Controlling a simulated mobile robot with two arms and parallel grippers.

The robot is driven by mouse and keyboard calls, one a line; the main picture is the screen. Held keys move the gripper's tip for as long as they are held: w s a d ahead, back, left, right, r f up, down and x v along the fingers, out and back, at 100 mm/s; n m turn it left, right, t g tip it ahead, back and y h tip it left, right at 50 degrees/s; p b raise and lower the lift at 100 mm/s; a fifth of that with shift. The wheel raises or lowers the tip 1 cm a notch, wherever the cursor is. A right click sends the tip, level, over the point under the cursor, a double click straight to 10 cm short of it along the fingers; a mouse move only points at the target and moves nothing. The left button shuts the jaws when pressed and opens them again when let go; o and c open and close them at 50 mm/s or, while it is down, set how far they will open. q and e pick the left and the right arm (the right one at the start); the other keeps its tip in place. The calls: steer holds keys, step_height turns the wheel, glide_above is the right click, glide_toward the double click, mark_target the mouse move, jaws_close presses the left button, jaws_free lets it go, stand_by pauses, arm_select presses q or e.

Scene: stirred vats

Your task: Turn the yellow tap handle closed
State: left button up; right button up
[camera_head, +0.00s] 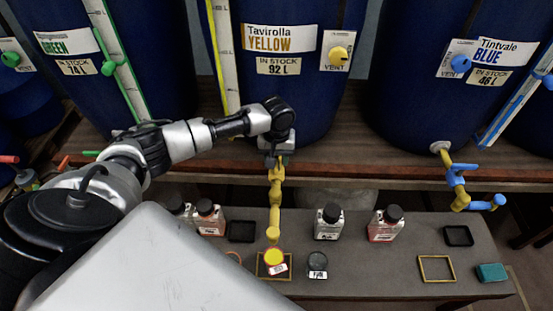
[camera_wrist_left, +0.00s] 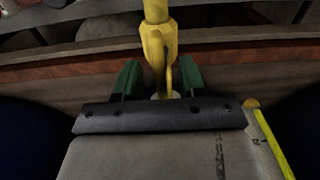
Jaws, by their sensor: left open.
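The yellow tap (camera_head: 276,190) comes out at the foot of the middle vat, labelled Tavirolla YELLOW, with its spout pointing down. My left gripper (camera_head: 277,154) is at the tap's upper end and hides that part in the head view. In the left wrist view the tap (camera_wrist_left: 156,38) stands between my two green fingertips (camera_wrist_left: 158,78). The fingers are apart, one on each side of a slim yellow part that looks like the handle (camera_wrist_left: 168,62). I cannot tell whether they touch it. My right gripper is not in view.
Under the spout a yellow-topped container (camera_head: 274,257) stands in a yellow frame on a grey bench (camera_head: 372,265). A dark round jar (camera_head: 317,264) and bottles (camera_head: 329,222) stand nearby. To the right is a yellow tap with blue handles (camera_head: 456,180).

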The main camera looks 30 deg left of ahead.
arm_select(q)
steer(key=shift+f, duration=0.5)
steer(key=shift+c, duration=0.2)
jaws_close()
